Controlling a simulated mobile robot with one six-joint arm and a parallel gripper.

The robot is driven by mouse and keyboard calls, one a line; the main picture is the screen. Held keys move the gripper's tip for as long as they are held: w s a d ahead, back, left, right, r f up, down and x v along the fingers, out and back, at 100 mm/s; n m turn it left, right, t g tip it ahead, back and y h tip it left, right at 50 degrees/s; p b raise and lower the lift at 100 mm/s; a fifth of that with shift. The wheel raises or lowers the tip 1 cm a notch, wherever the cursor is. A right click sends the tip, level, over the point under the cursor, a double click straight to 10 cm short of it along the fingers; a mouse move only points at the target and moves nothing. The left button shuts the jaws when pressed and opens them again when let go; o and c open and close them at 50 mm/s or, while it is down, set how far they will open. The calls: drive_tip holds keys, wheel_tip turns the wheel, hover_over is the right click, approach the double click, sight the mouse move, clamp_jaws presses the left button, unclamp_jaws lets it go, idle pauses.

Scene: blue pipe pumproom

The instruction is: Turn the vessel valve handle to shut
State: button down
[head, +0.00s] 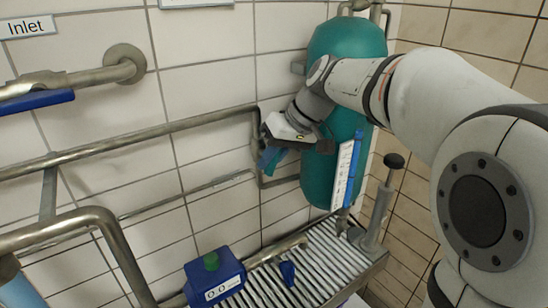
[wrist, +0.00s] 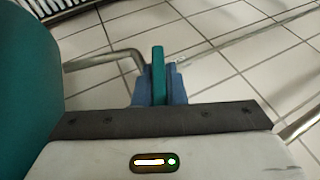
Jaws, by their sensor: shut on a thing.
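The teal vessel (head: 345,50) stands in the back corner of the room, partly hidden by my arm. It also fills the left edge of the wrist view (wrist: 28,95). My gripper (head: 270,158) is to the left of the vessel, in front of the tiled wall and close to a vertical pipe. In the wrist view its blue fingers (wrist: 158,88) are shut on the teal valve handle (wrist: 158,62), one finger on each side. The handle points away from the wrist camera. In the head view the handle is mostly hidden by the gripper.
Metal pipes (head: 140,136) run along the tiled wall at left. A blue lever (head: 37,102) sits under the Inlet sign (head: 27,27).

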drive_tip(key=c, duration=1.5)
unclamp_jaws()
